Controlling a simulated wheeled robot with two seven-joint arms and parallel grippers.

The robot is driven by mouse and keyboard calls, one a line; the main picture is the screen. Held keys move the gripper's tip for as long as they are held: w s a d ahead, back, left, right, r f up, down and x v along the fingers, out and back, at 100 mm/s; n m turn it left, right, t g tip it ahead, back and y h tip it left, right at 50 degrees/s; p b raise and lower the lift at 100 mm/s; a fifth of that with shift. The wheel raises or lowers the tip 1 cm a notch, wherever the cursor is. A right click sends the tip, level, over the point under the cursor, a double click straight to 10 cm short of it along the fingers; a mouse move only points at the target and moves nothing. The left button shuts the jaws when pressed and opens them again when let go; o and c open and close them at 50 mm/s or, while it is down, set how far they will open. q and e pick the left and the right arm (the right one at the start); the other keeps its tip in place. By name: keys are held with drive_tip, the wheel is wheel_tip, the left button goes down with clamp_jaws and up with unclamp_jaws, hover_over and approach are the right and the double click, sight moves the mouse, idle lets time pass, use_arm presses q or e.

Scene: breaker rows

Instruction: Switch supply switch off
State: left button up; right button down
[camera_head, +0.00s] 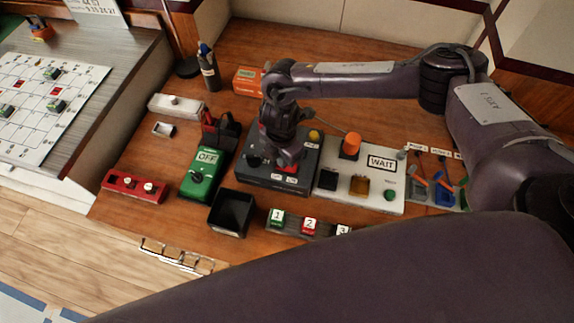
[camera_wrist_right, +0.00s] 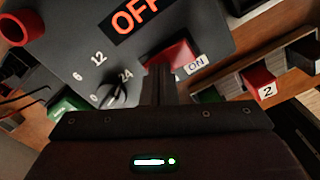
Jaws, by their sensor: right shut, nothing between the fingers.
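The supply is a dark grey box (camera_head: 262,178) in the middle of the wooden table. It has a red rocker switch (camera_wrist_right: 176,57) with a white ON label beside it, orange OFF lettering, and a black dial marked 0, 6, 12 and 24. My right gripper (camera_head: 291,160) is over this box, pointing down, and hides part of its top in the head view. In the right wrist view its shut, empty fingers (camera_wrist_right: 160,80) are right at the red switch and cover part of it. I cannot tell whether they touch it. My left gripper is not in view.
A green box (camera_head: 200,173) with an OFF sign and an open black bin (camera_head: 232,212) stand left of the supply. A white WAIT panel (camera_head: 330,181) with an orange knob (camera_head: 350,144) stands right. Numbered switches (camera_head: 310,225) lie in front. A red block (camera_head: 134,187) sits far left.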

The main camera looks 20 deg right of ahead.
wheel_tip(320, 180, up, 7)
drive_tip(key=p, duration=0.6)
idle(0.3)
idle(0.5)
